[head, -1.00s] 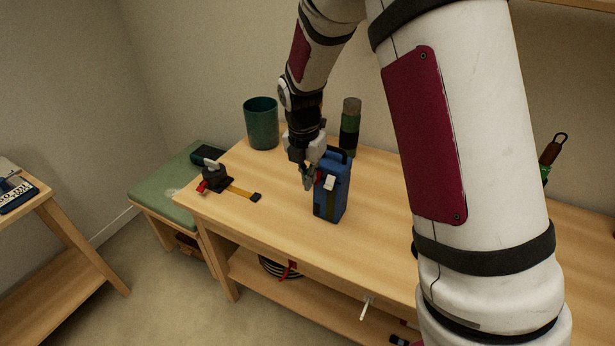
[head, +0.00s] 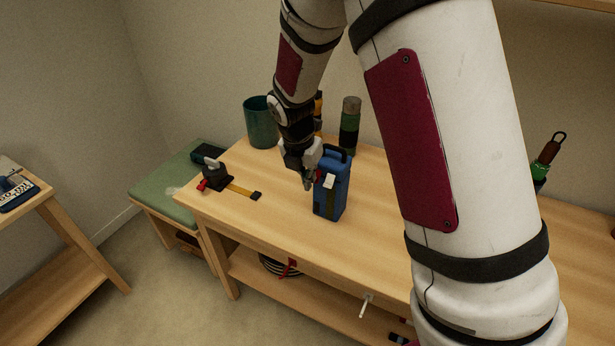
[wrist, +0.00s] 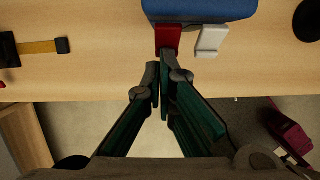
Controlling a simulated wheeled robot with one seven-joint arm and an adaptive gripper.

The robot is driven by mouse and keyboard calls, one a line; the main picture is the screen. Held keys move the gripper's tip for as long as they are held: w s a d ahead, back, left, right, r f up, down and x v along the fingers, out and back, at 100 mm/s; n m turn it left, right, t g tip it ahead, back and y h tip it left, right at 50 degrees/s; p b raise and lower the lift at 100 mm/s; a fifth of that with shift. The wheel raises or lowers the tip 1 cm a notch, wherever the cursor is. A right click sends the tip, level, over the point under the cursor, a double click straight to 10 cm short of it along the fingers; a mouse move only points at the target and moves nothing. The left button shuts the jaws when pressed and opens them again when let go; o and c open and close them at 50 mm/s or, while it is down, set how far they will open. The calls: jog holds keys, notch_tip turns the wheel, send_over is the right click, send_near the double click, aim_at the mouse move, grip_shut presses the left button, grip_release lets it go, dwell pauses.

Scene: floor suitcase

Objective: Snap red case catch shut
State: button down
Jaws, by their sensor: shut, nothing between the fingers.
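The blue case (head: 334,190) stands upright on the wooden workbench, with a black handle on top. Its red catch (wrist: 168,39) juts from the case's near side in the wrist view, beside a white catch (wrist: 212,40). In the head view the red catch is a small patch (head: 318,174) partly hidden by my gripper, and the white catch (head: 329,181) shows beside it. My gripper (wrist: 160,68) is shut and empty, its fingertips just short of the red catch; I cannot tell whether they touch it. Whether the catch is latched is unclear.
A black clamp-like tool with a red part (head: 213,177) and a yellow strip lies left on the bench. A teal cup (head: 261,122) and a green-and-black bottle (head: 350,127) stand behind. The bench in front of the case (head: 285,225) is clear.

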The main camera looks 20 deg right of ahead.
jog(key=shift+f+t+h, duration=0.3)
jog(key=shift+t+h, duration=0.1)
jog(key=shift+f, duration=0.4)
jog(key=shift+r, duration=0.1)
dwell(0.3)
jog(key=shift+r+p, duration=0.6)
jog(key=shift+r, duration=0.15)
